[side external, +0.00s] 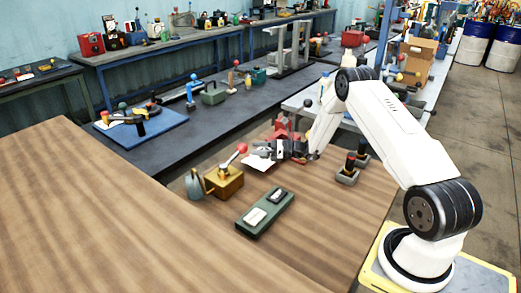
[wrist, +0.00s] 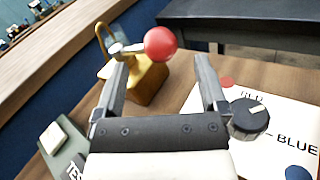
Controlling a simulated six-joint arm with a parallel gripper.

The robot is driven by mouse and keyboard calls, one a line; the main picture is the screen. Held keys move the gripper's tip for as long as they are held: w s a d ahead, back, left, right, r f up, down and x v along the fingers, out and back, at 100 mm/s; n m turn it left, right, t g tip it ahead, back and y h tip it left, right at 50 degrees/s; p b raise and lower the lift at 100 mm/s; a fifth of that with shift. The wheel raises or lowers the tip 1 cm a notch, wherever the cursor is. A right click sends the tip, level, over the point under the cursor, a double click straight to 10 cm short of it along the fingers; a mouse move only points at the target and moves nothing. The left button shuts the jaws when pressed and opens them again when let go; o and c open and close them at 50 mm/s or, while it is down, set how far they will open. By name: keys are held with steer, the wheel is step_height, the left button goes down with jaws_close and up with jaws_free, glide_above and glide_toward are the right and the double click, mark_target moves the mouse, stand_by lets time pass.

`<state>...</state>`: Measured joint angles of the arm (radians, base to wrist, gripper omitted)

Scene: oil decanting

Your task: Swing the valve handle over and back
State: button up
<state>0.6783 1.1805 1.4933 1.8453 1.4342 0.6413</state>
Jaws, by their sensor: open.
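The valve is a brass-coloured block (side external: 224,182) on the wooden table, with a lever ending in a red ball (side external: 242,148) that leans up to the right in the side view. In the wrist view the block (wrist: 150,85) stands beyond my fingers. Its red ball (wrist: 160,43) appears between and slightly beyond the fingertips. My gripper (side external: 264,151) is to the right of the red ball in the side view, with a small gap. In the wrist view both fingers (wrist: 162,60) are spread with nothing between them. The lever's lower end is partly hidden.
A white sheet reading RED and BLUE (wrist: 285,110) lies right of my gripper in the wrist view. Black-topped controls (side external: 349,168) stand right of my gripper. The table's left part is bare.

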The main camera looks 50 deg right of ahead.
mark_target(243, 148)
steer(key=shift+x, duration=2.8)
jaws_close()
steer(key=shift+f, duration=0.1)
steer(key=shift+s, duration=0.1)
